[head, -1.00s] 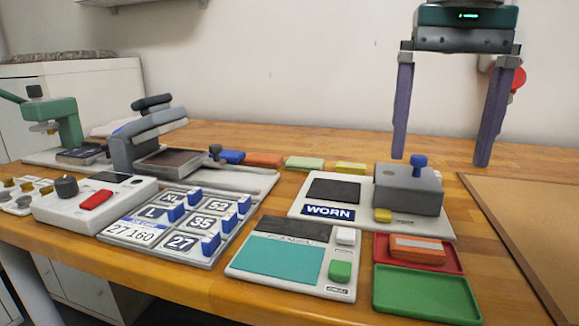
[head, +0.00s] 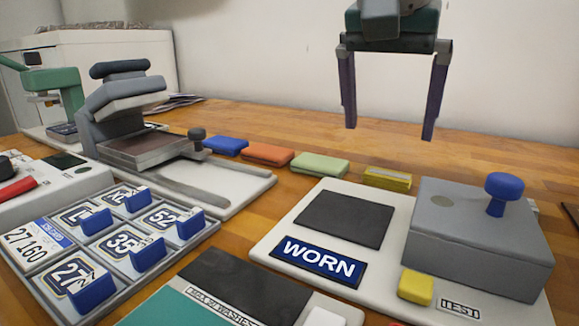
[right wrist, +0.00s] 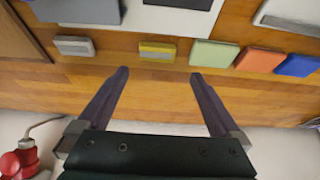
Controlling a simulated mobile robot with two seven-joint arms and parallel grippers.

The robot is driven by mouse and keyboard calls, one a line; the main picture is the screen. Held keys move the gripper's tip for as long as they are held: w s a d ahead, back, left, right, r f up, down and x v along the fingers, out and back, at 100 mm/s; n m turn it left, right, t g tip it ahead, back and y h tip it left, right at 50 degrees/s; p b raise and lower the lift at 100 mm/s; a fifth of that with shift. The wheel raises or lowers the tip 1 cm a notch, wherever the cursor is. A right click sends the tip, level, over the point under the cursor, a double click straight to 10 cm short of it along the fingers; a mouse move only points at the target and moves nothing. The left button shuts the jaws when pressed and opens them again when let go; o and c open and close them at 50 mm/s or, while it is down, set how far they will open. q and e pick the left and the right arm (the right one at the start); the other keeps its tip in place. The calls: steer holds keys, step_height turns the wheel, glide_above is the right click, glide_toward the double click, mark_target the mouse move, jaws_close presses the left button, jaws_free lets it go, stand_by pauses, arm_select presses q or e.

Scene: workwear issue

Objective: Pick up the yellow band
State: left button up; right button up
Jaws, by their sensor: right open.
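The yellow band (head: 387,178) is a small flat folded piece with a pale label on its front side. It lies on the wooden table behind the WORN board, at the right end of a row of coloured bands. It also shows in the right wrist view (right wrist: 158,50), near the middle. My right gripper (head: 389,133) is open and empty, fingers pointing down, above the table around the band's place in the row. In the right wrist view the band appears beyond and between the fingertips (right wrist: 159,73), apart from them. My left gripper is not in view.
Green (head: 319,165), orange (head: 267,154) and blue (head: 226,145) bands lie left of the yellow one. A grey band (right wrist: 75,46) lies on its other side. A grey box with a blue knob (head: 480,235) stands close in front. The wall is behind.

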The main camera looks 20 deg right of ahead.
mark_target(387, 174)
step_height(387, 174, down, 2)
steer(key=shift+d+f, duration=0.1)
steer(key=shift+f, duration=0.15)
steer(key=shift+d+b+x, duration=0.1)
steer(key=shift+b+x, duration=0.1)
steer(key=shift+x, duration=1.2)
steer(key=shift+d+b+x, duration=0.15)
steer(key=shift+x, duration=1.25)
steer(key=shift+r, duration=0.1)
steer(key=c, duration=1.2)
